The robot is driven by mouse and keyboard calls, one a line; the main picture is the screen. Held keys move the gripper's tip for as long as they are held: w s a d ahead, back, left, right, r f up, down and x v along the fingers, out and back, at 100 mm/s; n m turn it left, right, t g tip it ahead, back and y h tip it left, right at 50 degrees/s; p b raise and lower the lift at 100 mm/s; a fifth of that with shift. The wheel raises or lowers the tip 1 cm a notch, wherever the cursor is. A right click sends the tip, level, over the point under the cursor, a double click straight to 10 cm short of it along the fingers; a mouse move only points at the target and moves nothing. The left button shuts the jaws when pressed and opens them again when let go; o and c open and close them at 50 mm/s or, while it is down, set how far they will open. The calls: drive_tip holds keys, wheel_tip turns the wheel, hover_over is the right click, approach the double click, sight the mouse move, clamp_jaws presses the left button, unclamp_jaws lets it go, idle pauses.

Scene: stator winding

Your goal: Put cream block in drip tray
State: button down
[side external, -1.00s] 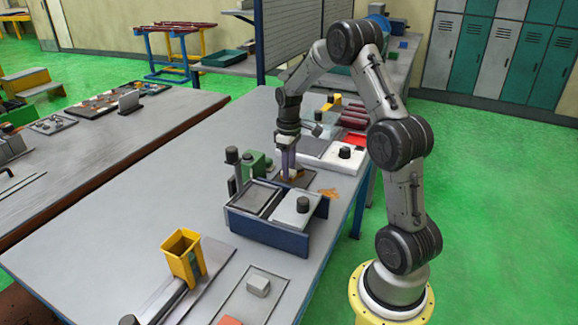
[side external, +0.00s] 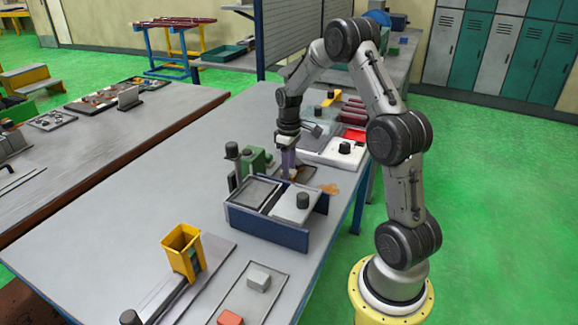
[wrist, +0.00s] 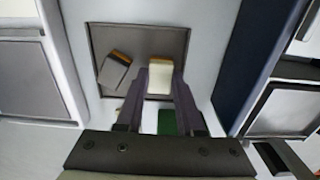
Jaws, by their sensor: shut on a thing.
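My gripper (wrist: 160,82) is shut on the cream block (wrist: 160,78), which shows between the fingertips in the wrist view. The block is over the right part of a dark grey-brown square tray (wrist: 98,32), which looks like the drip tray. I cannot tell whether the block touches the tray floor. A grey block with an orange edge (wrist: 114,72) lies tilted in the tray, left of the cream block and apart from it. In the side view my gripper (side external: 289,176) points down behind the blue box, and the cream block is too small to make out.
A blue box (side external: 265,232) with a grey lid and a knobbed white lid stands just in front of my gripper. A green machine (side external: 256,162) stands close on the left. An orange-brown stain (side external: 331,188) lies right. The bench's left middle is clear.

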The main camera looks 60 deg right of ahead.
idle(0.3)
drive_tip(key=shift+c, duration=1.5)
unclamp_jaws()
drive_tip(key=shift+r, duration=0.1)
drive_tip(key=shift+r, duration=3.4)
